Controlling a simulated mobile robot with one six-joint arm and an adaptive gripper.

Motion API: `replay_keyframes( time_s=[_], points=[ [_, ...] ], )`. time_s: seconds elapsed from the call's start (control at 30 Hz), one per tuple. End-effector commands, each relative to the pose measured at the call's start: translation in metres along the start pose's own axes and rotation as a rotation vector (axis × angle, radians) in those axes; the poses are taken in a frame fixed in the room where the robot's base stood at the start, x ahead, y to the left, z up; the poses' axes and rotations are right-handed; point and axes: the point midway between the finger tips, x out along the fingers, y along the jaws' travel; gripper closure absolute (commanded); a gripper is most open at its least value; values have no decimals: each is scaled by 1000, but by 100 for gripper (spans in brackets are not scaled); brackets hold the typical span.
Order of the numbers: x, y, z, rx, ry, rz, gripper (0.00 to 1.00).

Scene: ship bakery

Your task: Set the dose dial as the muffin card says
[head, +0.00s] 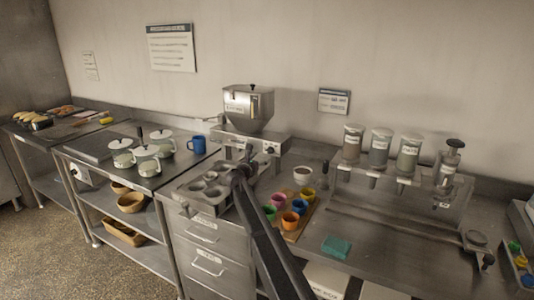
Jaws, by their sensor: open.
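A steel depositor with a hopper (248,106) stands at the back of the middle counter. A small dark round knob (269,150) is on the right of its front face; it looks like the dose dial, but its setting is too small to read. A small card (334,101) hangs on the wall right of the hopper, and a larger sheet (171,47) hangs to the left. Their print is unreadable, so I cannot tell which is the muffin card. My gripper (244,158) is open and appears in front of the depositor, left of the knob, its fingers hard to make out.
A muffin tin (203,191) lies below the depositor. Colored cups (290,220) stand on a board right of my arm, near a teal cloth (337,246). Several jars (380,147) stand in a rack behind. Lidded pots (147,160) and a blue mug (197,145) are left.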

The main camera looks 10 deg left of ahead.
Motion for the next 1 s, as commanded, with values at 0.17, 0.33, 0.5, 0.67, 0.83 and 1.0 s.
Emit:
replay_keyframes(
  time_s=[0.17, 0.33, 0.5, 0.67, 0.83, 1.0],
  points=[
    [30, 2, 0, 0, 0, 1, 9],
    [54, 2, 0, 0, 0, 1, 9],
    [69, 3, 0, 0, 0, 2, 9],
    [76, 2, 0, 0, 0, 2, 9],
    [77, 2, 0, 0, 0, 3, 9],
    [76, 2, 0, 0, 0, 3, 12]
  ],
)
